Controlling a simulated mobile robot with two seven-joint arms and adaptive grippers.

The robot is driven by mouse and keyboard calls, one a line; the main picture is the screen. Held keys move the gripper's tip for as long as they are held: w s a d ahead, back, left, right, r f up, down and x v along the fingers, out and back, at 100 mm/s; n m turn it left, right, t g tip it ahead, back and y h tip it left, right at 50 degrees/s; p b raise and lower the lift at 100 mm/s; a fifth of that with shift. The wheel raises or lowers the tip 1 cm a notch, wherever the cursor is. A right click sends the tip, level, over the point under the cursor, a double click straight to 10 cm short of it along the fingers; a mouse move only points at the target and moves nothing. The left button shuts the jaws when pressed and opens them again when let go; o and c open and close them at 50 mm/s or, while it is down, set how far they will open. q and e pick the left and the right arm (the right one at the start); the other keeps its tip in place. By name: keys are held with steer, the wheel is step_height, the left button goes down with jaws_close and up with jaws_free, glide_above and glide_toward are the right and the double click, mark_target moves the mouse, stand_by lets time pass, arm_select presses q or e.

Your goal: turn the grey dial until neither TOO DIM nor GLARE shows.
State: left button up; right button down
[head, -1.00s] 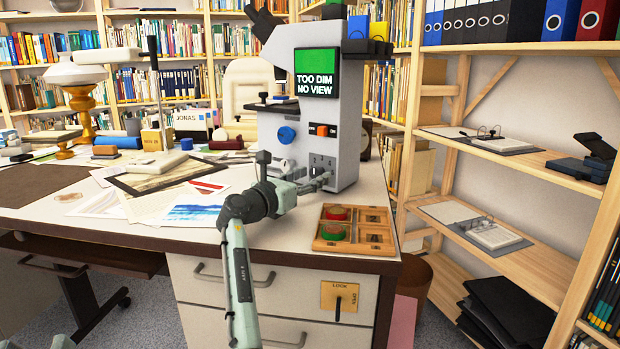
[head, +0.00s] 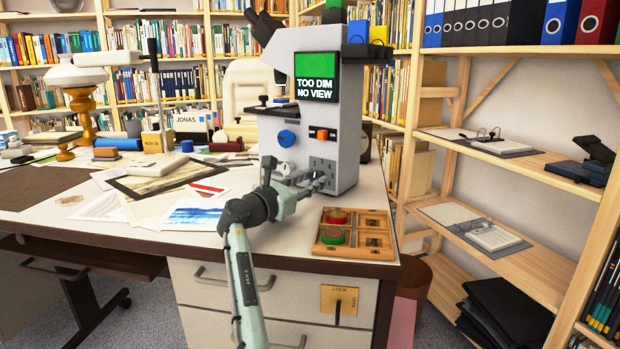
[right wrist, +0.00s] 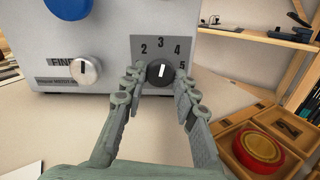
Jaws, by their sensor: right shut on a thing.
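The microscope (head: 345,120) stands on the desk, and its green screen (head: 315,75) reads TOO DIM and NO VIEW. GLARE does not show. In the right wrist view the dark grey dial (right wrist: 160,72) sits on a grey plate (right wrist: 200,50) with the numbers 2 to 5 visible. Its white mark points about upward, near 3. My right gripper (right wrist: 158,82) has a finger on each side of the dial and is shut on it. In the head view my right gripper (head: 318,181) is at the microscope's lower front. My left gripper is out of view.
A silver knob (right wrist: 87,70) marked FINE sits left of the dial. A blue knob (head: 287,138) and an orange switch (head: 322,133) are higher up. A wooden tray (head: 355,252) with red and green round pieces lies close to my right wrist. Papers cover the desk's left.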

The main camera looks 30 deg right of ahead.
steer(key=m, duration=0.2)
steer(key=shift+m, duration=0.4)
steer(key=shift+m+p, duration=0.3)
steer(key=shift+m, duration=1)
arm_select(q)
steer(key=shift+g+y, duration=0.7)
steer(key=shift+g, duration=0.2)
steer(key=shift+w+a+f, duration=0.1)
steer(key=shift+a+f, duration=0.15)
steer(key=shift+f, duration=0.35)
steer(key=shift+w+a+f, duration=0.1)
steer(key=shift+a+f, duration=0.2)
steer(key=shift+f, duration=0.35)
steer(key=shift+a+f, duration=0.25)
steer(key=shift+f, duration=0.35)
arm_select(e)
steer(key=shift+m, duration=0.7)
steer(key=c, duration=1.2)
jaws_free()
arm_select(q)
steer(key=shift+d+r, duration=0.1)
arm_select(e)
steer(key=shift+a, duration=0.15)
